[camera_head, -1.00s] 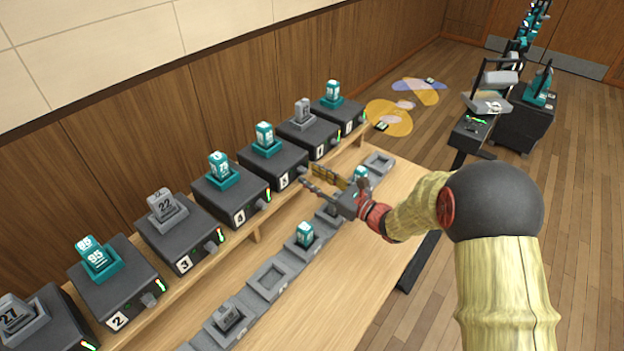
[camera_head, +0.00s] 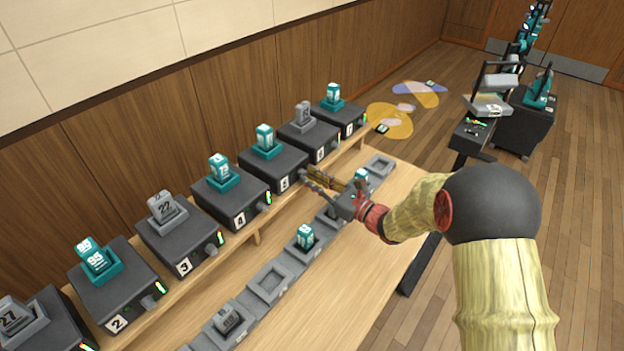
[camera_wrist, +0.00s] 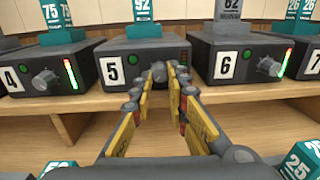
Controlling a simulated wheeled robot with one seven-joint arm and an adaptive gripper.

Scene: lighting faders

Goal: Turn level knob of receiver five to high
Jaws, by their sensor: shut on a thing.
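Receiver five (camera_head: 273,166) is a dark box on the raised shelf with a teal device on top. It also shows in the wrist view (camera_wrist: 128,58), with its white "5" label at the left of its front. Its level knob (camera_wrist: 159,71) is a dark round knob at the right of that front, between my fingertips. My gripper (camera_wrist: 161,76) is shut on the knob, one yellow-padded finger on each side. In the head view my gripper (camera_head: 309,180) reaches the front of receiver five. The fingers partly hide the knob and the receiver's level light.
Receiver six (camera_wrist: 238,62) stands close on the right and receiver four (camera_wrist: 45,66) on the left, each with a protruding knob. Below the shelf, a row of grey charging trays (camera_head: 270,282) holds several devices, close under my arm.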

